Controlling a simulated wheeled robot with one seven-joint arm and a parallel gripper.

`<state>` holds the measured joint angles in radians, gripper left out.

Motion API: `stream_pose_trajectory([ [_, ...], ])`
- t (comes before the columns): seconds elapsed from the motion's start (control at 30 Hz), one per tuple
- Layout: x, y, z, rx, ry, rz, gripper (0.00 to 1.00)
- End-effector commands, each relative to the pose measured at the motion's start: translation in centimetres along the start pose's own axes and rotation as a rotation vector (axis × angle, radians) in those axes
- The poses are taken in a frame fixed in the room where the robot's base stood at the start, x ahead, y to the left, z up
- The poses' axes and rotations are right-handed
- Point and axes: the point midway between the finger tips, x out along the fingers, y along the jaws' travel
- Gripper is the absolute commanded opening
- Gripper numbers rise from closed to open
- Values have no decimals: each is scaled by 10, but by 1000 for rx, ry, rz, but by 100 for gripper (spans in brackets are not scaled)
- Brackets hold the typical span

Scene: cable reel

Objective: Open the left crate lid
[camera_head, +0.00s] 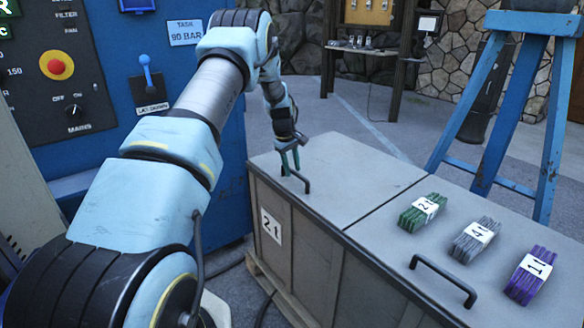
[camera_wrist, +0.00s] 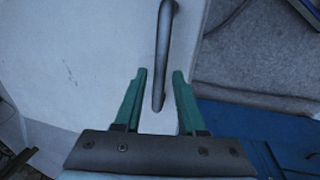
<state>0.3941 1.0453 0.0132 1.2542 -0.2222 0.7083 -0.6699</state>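The left crate lid (camera_head: 345,185) is a flat grey panel lying shut on the crate (camera_head: 300,235), level with the right lid (camera_head: 395,225). Its dark bar handle (camera_head: 305,183) is near the front left edge and also shows in the wrist view (camera_wrist: 164,45). My gripper (camera_head: 290,163) points down at this handle. In the wrist view its green fingers (camera_wrist: 159,78) stand open on either side of the handle's end. A gap shows between each finger and the bar. The head view does not show the contact clearly.
The right lid bears a green bundle (camera_head: 422,212), a grey bundle (camera_head: 475,240), a purple bundle (camera_head: 528,275) and its own handle (camera_head: 443,281). A blue control cabinet (camera_head: 110,130) stands left of the crate. A blue stand (camera_head: 505,100) is behind the right side.

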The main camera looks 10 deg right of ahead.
Motion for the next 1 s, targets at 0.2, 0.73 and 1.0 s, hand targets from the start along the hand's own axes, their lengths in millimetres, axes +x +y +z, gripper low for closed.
stream_pose_trajectory([
  [0.2,0,0,0,0,0,0,14],
  [0.73,0,0,0,0,0,-1,0],
  [1.0,0,0,0,0,0,-1,0],
])
